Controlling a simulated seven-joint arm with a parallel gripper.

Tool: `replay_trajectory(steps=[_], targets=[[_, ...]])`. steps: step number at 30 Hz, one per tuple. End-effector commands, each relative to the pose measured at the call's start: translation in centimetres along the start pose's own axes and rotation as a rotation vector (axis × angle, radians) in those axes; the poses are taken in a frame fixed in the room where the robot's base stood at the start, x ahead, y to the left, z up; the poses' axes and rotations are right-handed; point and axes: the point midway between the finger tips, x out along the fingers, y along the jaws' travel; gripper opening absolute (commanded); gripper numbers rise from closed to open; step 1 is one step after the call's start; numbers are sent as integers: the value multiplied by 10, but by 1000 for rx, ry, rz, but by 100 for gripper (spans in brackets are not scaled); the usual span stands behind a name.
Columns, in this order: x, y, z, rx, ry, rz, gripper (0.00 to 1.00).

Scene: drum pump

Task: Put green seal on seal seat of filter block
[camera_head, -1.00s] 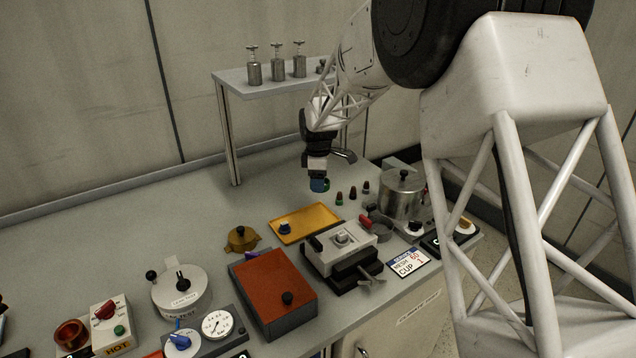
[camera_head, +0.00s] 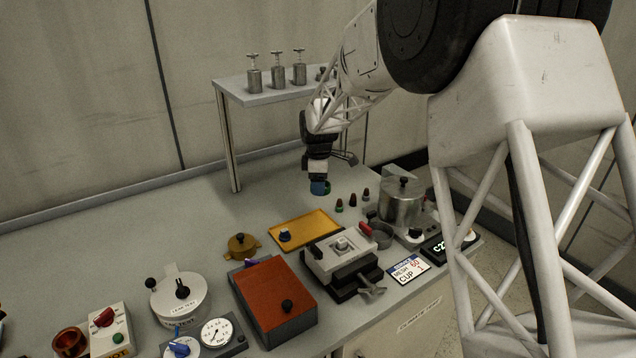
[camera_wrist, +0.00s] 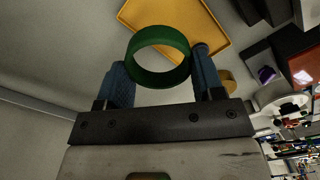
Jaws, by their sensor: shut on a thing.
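The green seal (camera_wrist: 160,78) is a ring held between the two blue ribbed fingers of my gripper (camera_wrist: 160,82), as the wrist view shows. I cannot make out the seal seat clearly.
The yellow tray (camera_head: 312,225) holds a small dark blue piece (camera_head: 285,235). Several small dark pieces (camera_head: 352,200) and a metal pot (camera_head: 401,205) stand to the right. An orange-topped box (camera_head: 275,290) is left of the block. A shelf (camera_head: 250,98) stands behind; the bench at back left is clear.

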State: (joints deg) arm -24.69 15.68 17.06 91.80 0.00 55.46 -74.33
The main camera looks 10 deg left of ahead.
Motion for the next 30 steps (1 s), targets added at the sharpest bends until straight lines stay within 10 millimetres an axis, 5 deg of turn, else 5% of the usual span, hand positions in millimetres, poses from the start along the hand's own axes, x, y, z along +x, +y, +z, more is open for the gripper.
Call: replay_trajectory(steps=[8, 30], targets=[[-7, -33, 12, 0, 0, 0, 39], [-16, -170, 59, 0, 0, -1, 39]])
